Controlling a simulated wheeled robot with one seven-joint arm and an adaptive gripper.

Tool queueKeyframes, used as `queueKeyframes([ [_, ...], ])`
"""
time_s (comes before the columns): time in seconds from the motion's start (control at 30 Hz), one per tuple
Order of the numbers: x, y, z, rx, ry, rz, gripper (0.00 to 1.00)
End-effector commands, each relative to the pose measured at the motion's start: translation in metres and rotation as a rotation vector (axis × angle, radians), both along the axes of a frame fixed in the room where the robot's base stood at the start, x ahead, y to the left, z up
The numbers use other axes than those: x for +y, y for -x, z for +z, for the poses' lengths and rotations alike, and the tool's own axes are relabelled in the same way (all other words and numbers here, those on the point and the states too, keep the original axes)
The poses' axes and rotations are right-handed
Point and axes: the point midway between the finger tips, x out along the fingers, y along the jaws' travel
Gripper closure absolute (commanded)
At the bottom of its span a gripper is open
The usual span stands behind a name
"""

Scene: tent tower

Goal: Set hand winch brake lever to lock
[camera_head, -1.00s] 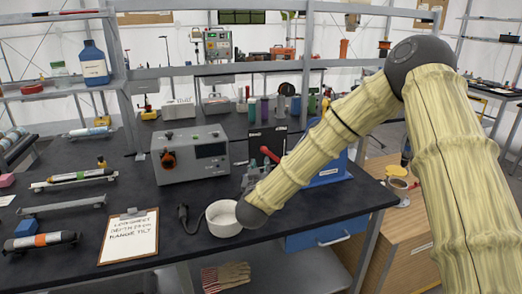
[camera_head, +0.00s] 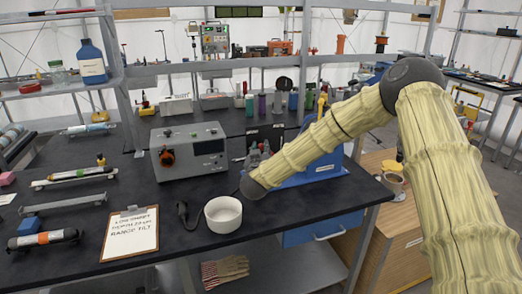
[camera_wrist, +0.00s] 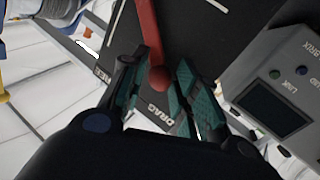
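The red brake lever (camera_wrist: 149,40) shows in the wrist view, with its round knob hanging between the fingers of my gripper (camera_wrist: 163,98). The fingers are open on either side of the knob, and I see no clear contact. The black brake plate (camera_wrist: 205,35) lies behind the lever. The knob is close to the word DRAG; FREE is further left. I cannot read LOCK. The blue winch body (camera_head: 322,170) is partly behind my arm.
A grey box with a screen (camera_head: 189,150) stands close left of the plate; it also shows in the wrist view (camera_wrist: 275,95). A white bowl (camera_head: 223,215), a clipboard (camera_head: 130,235) and a black handheld plug (camera_head: 184,212) lie in front. Bottles (camera_head: 277,102) stand behind.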

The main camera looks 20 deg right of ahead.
Motion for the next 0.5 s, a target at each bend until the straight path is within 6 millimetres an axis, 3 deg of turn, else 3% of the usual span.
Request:
queueKeyframes([
  [0.17,0.0001,0.0001,0.0,0.0,0.0,0.0,0.69],
  [0.33,0.0002,0.0001,0.0,0.0,0.0,0.0,0.99],
  [0.5,0.0002,0.0001,0.0001,0.0,0.0,0.0,1.0],
])
